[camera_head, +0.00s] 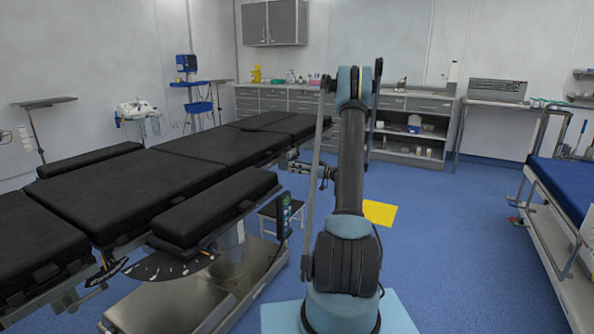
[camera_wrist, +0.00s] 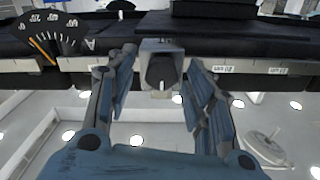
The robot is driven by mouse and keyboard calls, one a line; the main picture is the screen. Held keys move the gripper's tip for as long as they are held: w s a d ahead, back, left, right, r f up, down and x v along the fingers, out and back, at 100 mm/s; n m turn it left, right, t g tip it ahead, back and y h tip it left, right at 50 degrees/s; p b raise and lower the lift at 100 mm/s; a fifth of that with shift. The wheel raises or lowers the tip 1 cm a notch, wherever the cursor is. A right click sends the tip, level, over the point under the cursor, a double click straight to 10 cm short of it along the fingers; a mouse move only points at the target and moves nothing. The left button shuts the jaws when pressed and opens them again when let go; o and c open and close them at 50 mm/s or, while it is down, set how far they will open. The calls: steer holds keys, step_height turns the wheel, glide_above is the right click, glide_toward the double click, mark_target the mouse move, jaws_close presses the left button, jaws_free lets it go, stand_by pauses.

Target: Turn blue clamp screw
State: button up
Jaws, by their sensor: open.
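In the wrist view, a grey clamp block (camera_wrist: 175,48) sits on the side rail of the operating table, with a dark knob-like screw (camera_wrist: 160,71) facing me. No clearly blue screw shows; this knob looks black. My gripper (camera_wrist: 161,58) is open, with one blue finger on each side of the clamp and a gap to the knob on both sides. I cannot tell how deep the fingertips reach. In the head view my gripper (camera_head: 297,166) is small beside the right edge of the black-padded operating table (camera_head: 218,147); the clamp cannot be made out there.
The rail (camera_wrist: 250,65) runs across the wrist view, with a dial scale (camera_wrist: 50,32) at upper left. In the head view, a small stool (camera_head: 268,212) and a hand control (camera_head: 284,215) are near the table. A blue-topped bed (camera_head: 565,185) stands at right; blue floor between is mostly free.

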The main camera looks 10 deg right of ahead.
steer(key=c, duration=1.1)
steer(key=shift+o, duration=0.2)
steer(key=shift+s+a+f+n, duration=0.1)
steer(key=shift+f+n, duration=0.05)
steer(key=shift+n, duration=5.2)
steer(key=shift+s+a+f+n, duration=0.1)
steer(key=shift+n, duration=5.3)
steer(key=shift+f+n, duration=0.15)
steer(key=shift+n, duration=5.2)
